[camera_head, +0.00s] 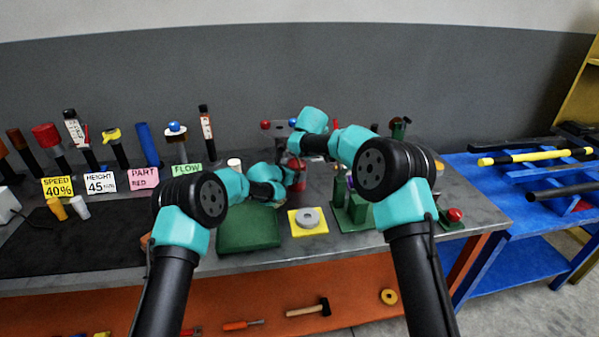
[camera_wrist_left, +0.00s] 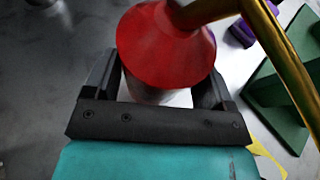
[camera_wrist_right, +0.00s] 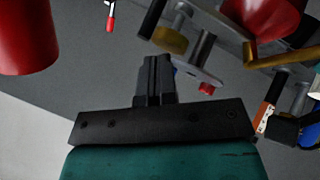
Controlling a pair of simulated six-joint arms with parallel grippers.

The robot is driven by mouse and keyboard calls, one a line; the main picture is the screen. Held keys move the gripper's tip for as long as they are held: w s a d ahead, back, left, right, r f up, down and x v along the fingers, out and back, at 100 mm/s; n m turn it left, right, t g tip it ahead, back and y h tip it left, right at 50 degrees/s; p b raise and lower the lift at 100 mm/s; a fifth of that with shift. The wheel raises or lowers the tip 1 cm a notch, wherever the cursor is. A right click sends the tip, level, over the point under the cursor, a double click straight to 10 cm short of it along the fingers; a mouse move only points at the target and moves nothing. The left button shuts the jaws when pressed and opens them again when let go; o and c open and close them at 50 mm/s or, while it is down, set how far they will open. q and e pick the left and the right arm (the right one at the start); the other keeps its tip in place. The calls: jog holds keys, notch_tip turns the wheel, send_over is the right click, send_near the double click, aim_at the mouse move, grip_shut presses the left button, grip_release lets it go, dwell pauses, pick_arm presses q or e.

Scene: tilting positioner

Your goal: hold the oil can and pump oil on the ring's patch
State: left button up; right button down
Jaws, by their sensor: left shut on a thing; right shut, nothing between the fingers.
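The oil can has a red cone top and a brass spout (camera_wrist_left: 160,45). In the head view the red of the can (camera_head: 297,168) shows beyond my left wrist. The grey ring (camera_head: 309,217) lies flat on a yellow square (camera_head: 294,230), nearer than the can. I cannot make out a patch on the ring. My right gripper (camera_wrist_right: 154,80) is shut and empty. A red top with a brass spout (camera_wrist_right: 265,14) shows to its upper right; its fingers look apart from it.
A green block (camera_head: 248,228) lies left of the ring. A green stand (camera_head: 352,212) is close on the right, with a red button box (camera_head: 453,218) farther right. Several tools and labelled signs line the bench's left back. The dark mat's front (camera_head: 80,245) is clear.

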jog(key=shift+f, duration=0.35)
jog(key=shift+r, duration=0.15)
dwell(0.3)
jog(key=shift+r, duration=0.75)
jog(key=shift+r, duration=3)
dwell(0.4)
notch_tip(320, 180, up, 3)
jog(key=shift+f, duration=0.1)
jog(key=shift+f, duration=0.1)
